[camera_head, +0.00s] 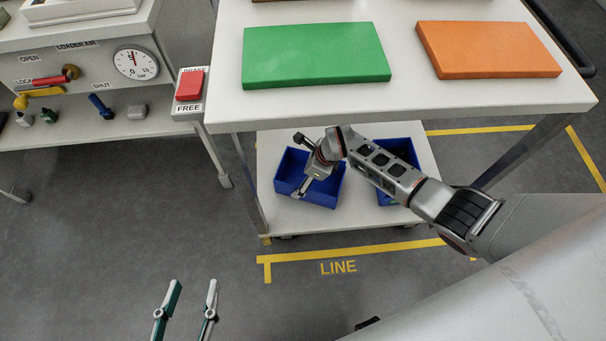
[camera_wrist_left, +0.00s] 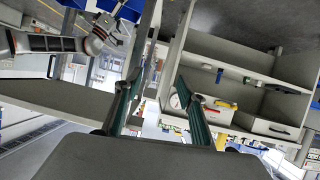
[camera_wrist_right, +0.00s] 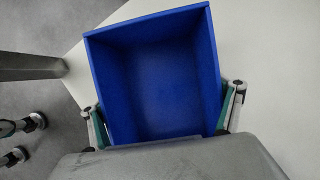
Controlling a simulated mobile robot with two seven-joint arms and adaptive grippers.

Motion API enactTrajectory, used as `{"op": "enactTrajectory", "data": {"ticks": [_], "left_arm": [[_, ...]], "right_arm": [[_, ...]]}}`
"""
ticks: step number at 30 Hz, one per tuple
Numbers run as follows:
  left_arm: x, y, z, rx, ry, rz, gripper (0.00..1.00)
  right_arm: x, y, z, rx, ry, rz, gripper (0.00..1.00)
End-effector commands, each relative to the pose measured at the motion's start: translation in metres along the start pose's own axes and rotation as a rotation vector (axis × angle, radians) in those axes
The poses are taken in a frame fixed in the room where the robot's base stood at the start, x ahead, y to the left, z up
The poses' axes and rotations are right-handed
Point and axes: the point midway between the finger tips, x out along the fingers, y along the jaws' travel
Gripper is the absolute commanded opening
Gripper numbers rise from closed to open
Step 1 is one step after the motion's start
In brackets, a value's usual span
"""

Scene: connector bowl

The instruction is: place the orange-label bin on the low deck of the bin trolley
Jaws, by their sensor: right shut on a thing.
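A blue bin (camera_head: 326,190) is at the left part of the low deck (camera_head: 362,214) of the bin trolley, under the trolley's upper top (camera_head: 405,98). My right gripper (camera_head: 303,164) is shut on it. In the right wrist view the empty blue bin (camera_wrist_right: 160,85) sits between the two fingers of my right gripper (camera_wrist_right: 165,118). I cannot tell whether it rests fully on the deck; no orange label shows. A second blue bin (camera_head: 398,152) stands right of it, partly behind my right arm. My left gripper (camera_head: 193,287) is open and empty, above the floor.
A green slab (camera_head: 316,55) and an orange slab (camera_head: 488,50) lie on the upper top. A trolley leg (camera_head: 248,185) stands left of the held bin. A red brake button (camera_head: 190,85), a gauge (camera_head: 136,63) and a shelf unit are at the left. Floor in front is clear.

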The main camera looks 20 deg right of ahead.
Motion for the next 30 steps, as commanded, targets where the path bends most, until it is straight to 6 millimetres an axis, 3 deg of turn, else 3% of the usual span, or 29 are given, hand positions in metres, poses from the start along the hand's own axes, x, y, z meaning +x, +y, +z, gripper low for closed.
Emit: {"op": "enactTrajectory", "data": {"ticks": [2, 3, 4, 14, 20, 23, 30], "left_arm": [[0.0, 0.001, 0.004, -0.006, -0.006, 0.001, 0.4], [0.0, 0.001, 0.003, -0.007, -0.003, 0.002, 0.4], [0.0, 0.001, 0.002, -0.007, -0.003, 0.002, 0.4], [0.0, 0.001, 0.0, -0.002, 0.0, 0.001, 0.4], [-0.003, -0.004, -0.009, 0.04, 0.001, -0.011, 0.4], [-0.009, -0.015, 0.017, 0.082, -0.063, -0.025, 0.4], [-0.015, -0.029, 0.031, 0.141, -0.11, -0.045, 0.4]], "right_arm": [[0.004, 0.001, -0.003, 0.0, 0.002, 0.001, 0.59], [0.003, 0.001, -0.003, 0.001, 0.002, 0.001, 0.98], [0.003, 0.001, -0.002, 0.001, 0.002, 0.001, 1.0], [-0.003, 0.0, 0.002, 0.0, -0.002, -0.001, 1.0], [-0.039, -0.007, 0.008, -0.005, -0.008, -0.012, 1.0], [-0.062, -0.008, 0.01, -0.007, -0.01, -0.016, 1.0], [-0.105, -0.005, 0.006, -0.005, -0.006, -0.011, 1.0]]}}
